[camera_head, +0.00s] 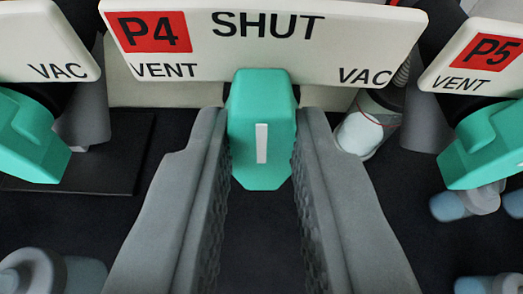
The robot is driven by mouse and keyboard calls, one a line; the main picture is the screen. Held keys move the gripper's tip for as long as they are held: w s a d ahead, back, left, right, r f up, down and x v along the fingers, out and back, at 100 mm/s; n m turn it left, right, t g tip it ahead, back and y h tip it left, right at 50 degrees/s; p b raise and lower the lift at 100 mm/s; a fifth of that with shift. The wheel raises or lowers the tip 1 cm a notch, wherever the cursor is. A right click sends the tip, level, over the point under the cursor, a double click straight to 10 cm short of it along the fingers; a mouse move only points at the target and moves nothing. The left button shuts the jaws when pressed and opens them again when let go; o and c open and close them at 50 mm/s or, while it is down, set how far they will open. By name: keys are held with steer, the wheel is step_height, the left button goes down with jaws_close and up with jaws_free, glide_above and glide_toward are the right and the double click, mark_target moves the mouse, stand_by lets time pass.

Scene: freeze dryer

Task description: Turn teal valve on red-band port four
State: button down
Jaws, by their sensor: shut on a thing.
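The teal valve (262,100) of the port labelled P4 is in the upper middle of the view. Its handle hangs straight down, with a white stripe pointing toward the word SHUT on the label plate (265,72). The plate has a red P4 band, with VENT at left and VAC at right. My gripper (262,150) is shut on the handle, one grey finger on each side of it. The valve's stem behind the handle is hidden.
A neighbouring teal valve (30,135) at left and another (485,145) under the P5 plate (480,60) at right both sit tilted. A clear flask with pale contents (360,133) hangs right of my gripper. Several vessels stand low at the sides.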

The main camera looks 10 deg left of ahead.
stand_by(0.4)
steer(key=c, duration=1.3)
jaws_free()
steer(key=shift+s, duration=0.1)
steer(key=v, duration=1.7)
steer(key=shift+d+r, duration=0.1)
steer(key=shift+d, duration=0.1)
